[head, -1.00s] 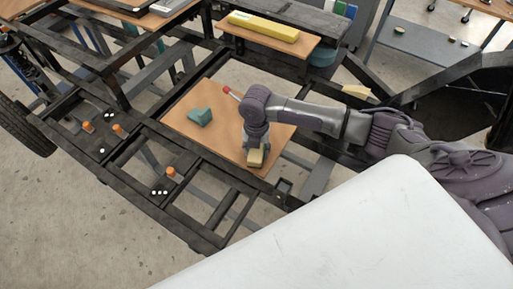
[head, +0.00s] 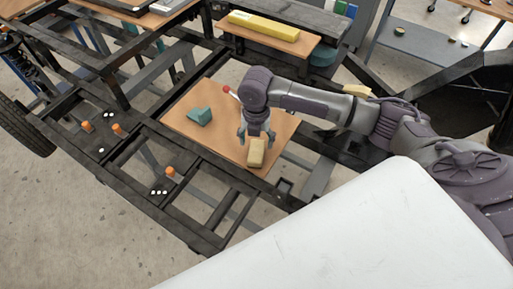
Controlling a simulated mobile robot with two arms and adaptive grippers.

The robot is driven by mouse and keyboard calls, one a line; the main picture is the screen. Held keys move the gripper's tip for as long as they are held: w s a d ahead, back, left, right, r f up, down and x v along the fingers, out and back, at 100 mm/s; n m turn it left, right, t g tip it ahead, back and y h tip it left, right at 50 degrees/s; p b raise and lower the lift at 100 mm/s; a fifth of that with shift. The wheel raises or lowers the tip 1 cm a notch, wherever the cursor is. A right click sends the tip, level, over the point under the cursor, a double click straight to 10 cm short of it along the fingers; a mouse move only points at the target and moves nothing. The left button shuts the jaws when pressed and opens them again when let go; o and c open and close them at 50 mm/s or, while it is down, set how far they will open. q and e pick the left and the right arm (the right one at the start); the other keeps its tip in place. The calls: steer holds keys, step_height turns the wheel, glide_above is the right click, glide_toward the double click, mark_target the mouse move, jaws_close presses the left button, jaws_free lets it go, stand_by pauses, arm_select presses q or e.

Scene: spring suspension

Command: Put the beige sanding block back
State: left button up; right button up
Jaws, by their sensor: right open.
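The beige sanding block (head: 256,153) lies on the wooden board (head: 205,151), near the board's front right edge. My right gripper (head: 257,139) is open just behind and above the block, with its fingers apart and nothing held. The block's front and top show clearly; its rear end is close to the fingers, and I cannot tell whether they touch. My left gripper is not in view.
A red-tipped object (head: 227,89) is close behind my wrist. A long yellow item (head: 264,25) lies on a rear shelf. Black frame bars surround the board; orange pieces (head: 117,130) sit on the left bars.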

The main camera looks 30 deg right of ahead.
mark_target(256, 148)
step_height(256, 148, up, 7)
steer(key=shift+b, duration=0.4)
stand_by(0.4)
